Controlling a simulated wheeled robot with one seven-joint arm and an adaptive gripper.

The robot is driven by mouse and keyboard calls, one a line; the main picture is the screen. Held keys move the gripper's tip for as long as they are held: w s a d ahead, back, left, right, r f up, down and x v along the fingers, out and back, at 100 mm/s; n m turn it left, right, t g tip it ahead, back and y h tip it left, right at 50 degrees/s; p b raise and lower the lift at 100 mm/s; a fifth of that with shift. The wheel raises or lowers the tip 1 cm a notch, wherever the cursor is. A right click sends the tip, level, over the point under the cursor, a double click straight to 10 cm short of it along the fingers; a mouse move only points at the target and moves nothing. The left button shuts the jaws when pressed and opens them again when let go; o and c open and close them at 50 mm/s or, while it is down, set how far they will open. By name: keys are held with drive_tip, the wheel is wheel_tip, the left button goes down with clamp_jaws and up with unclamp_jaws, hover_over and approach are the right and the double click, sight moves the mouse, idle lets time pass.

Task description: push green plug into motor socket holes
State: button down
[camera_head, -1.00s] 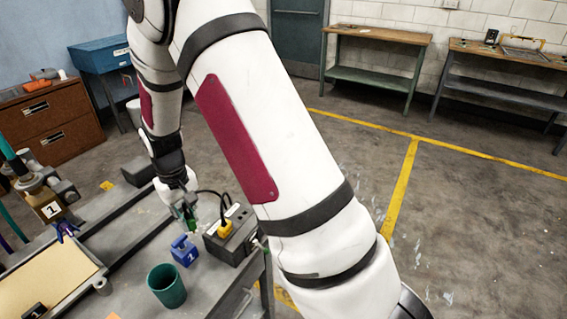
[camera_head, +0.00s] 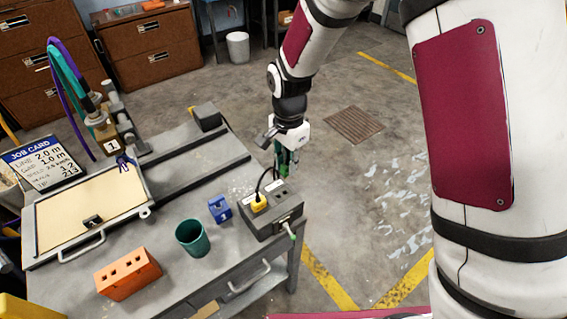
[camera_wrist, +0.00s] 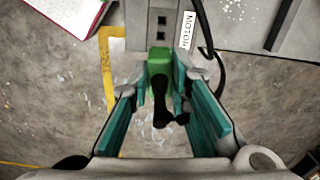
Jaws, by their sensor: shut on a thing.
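The green plug (camera_wrist: 159,66) is held between the teal fingers of my gripper (camera_wrist: 160,78), with its dark cord end toward the wrist camera. In the head view, my gripper (camera_head: 285,158) points down at the far end of the grey socket box (camera_head: 262,224), and the green plug (camera_head: 284,170) shows at its tips. In the wrist view, the socket box (camera_wrist: 147,14) has dark holes and a MOTOR label (camera_wrist: 187,30) beside them. The plug's front is at the box's near edge. I cannot tell whether they touch, and its prongs are hidden.
A yellow plug (camera_head: 259,203) with a black cable sits on the box. A blue block (camera_head: 220,209), a teal cup (camera_head: 192,238) and an orange holed block (camera_head: 128,274) stand on the grey bench (camera_head: 185,288). Open floor lies right of the bench.

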drive_tip(key=shift+s+a+r+m, duration=0.2)
drive_tip(key=shift+s+a+m, duration=0.25)
drive_tip(key=shift+a, duration=0.25)
drive_tip(key=shift+a+f+b, duration=0.15)
drive_tip(key=shift+f+b, duration=0.8)
drive_tip(key=shift+f, duration=1.45)
drive_tip(key=shift+s+f, duration=0.1)
drive_tip(key=shift+f, duration=0.4)
drive_tip(key=shift+f+b, duration=0.35)
drive_tip(key=shift+f, duration=1.1)
drive_tip(key=c, duration=1.1)
unclamp_jaws()
drive_tip(key=shift+r+p, duration=1.55)
drive_tip(key=shift+r, duration=1.95)
